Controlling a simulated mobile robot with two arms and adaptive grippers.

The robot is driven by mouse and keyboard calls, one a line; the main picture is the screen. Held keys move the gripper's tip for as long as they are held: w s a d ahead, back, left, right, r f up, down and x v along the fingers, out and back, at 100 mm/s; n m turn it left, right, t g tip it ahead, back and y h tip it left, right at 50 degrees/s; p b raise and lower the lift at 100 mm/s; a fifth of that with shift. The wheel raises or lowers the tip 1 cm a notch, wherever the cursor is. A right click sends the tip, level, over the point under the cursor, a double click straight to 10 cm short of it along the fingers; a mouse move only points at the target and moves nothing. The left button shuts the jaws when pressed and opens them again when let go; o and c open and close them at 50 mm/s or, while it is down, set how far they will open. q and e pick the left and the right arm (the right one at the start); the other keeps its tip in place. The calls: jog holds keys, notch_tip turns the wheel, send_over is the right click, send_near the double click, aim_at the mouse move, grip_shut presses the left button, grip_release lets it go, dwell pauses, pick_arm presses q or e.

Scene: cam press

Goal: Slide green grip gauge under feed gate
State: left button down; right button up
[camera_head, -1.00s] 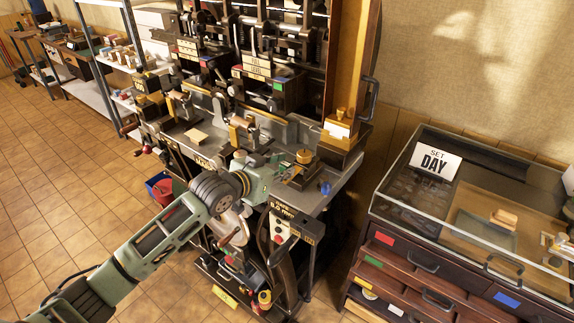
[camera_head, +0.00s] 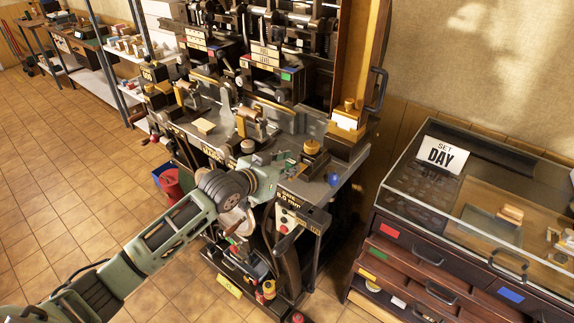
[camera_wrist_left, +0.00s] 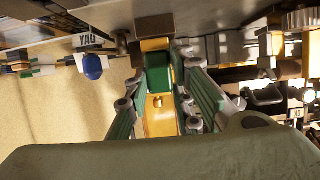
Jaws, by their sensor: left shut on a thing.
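My left gripper (camera_head: 284,165) reaches in over the front edge of the press bench (camera_head: 345,171). It also shows in the left wrist view (camera_wrist_left: 163,75), where its fingers are shut on the green grip gauge (camera_wrist_left: 177,70). Brass-coloured parts show between and beyond the fingers there. In the head view the gauge is small and mostly hidden by the gripper. The feed gate cannot be told apart for certain among the dark press parts. My right gripper is out of view.
A brass knob (camera_head: 312,147) on a dark block and a blue knob (camera_head: 334,180) are close right of the gripper. A brass roller unit (camera_head: 249,122) stands behind it. A glass-topped cabinet (camera_head: 395,232) stands at the right. A red bucket (camera_head: 171,183) is on the floor.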

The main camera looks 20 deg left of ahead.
aim_at(296, 163)
pick_arm(q)
jog(key=shift+w+d+f, duration=0.1)
jog(key=shift+w+f, duration=0.1)
jog(key=shift+f, duration=0.35)
jog(key=shift+b+x, duration=0.45)
jog(key=shift+x, duration=0.45)
jog(key=shift+w+d+r+b, duration=0.1)
jog(key=shift+w+d+b, duration=0.1)
jog(key=shift+w, duration=0.3)
jog(key=shift+w+d+r+b, duration=0.1)
jog(key=shift+w+d+r, duration=0.05)
jog(key=shift+w, duration=0.3)
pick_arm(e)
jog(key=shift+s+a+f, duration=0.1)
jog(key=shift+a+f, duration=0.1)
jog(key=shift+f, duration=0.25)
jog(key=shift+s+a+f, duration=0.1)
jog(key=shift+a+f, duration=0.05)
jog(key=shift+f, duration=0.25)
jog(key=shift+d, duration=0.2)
pick_arm(q)
jog(key=c, duration=1.4)
grip_release()
jog(key=shift+c, duration=0.2)
jog(key=shift+s, duration=0.1)
